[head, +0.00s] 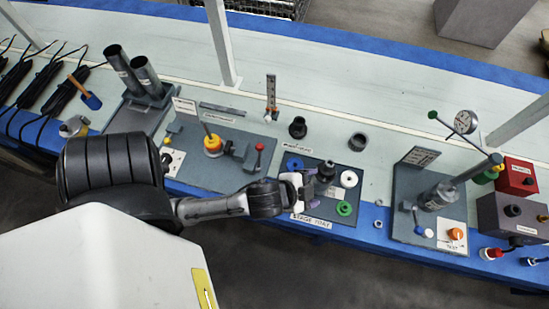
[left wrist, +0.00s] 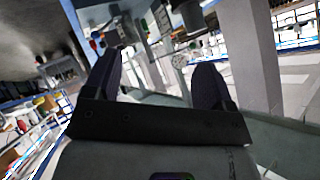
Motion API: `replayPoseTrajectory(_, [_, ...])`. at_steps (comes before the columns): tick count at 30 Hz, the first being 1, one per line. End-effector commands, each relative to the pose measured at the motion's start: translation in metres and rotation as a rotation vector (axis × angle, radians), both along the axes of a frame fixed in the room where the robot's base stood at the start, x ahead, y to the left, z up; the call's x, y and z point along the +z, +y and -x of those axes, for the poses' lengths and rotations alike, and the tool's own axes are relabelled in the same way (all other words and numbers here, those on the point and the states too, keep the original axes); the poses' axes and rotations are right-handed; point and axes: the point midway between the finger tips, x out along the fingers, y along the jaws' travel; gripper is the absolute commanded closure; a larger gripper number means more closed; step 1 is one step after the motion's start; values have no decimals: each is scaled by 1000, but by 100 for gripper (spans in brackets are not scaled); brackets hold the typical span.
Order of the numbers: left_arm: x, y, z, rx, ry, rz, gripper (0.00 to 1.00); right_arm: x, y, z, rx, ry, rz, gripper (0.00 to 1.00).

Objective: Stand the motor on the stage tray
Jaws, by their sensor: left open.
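The stage tray (head: 325,220) is a dark flat plate at the front edge of the bench, labelled on its front. A dark, roughly cylindrical piece that looks like the motor (head: 326,171) is on the tray between a blue ring and a white ring. It appears upright, but its base is partly hidden. My left gripper (head: 306,191) is over the tray's left part, close beside the dark piece; contact cannot be told. In the left wrist view my left gripper (left wrist: 157,85) has its fingers wide apart with nothing seen between them. My right gripper is not in view.
The tray also holds a blue ring (head: 294,163), a white ring (head: 348,179) and a green piece (head: 344,208). A black part (head: 298,127) and a grey ring (head: 358,142) stand behind it. A gauge fixture (head: 433,205) stands to the right.

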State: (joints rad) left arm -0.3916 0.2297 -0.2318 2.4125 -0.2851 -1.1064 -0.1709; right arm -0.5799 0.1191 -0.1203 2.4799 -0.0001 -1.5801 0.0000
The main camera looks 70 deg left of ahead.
Motion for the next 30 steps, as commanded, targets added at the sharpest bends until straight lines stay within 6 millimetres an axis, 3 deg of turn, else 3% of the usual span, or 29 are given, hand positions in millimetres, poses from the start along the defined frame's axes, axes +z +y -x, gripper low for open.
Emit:
replayPoseTrajectory(1, [-18, 2, 24, 60, 121, 75, 23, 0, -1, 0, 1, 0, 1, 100])
replayPoseTrajectory(4, [-42, 1, 64, 153, 322, 190, 23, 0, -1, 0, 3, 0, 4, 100])
replayPoseTrajectory(10, [-62, -3, 115, 258, 560, 307, 23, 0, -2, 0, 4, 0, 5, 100])
replayPoseTrajectory(15, [-65, -5, 129, 281, 619, 332, 23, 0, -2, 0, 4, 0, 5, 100])
replayPoseTrajectory(24, [-64, -5, 128, 280, 619, 332, 23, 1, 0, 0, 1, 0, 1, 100])
replayPoseTrajectory(30, [-50, -4, 128, 280, 618, 331, 23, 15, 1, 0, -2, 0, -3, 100])
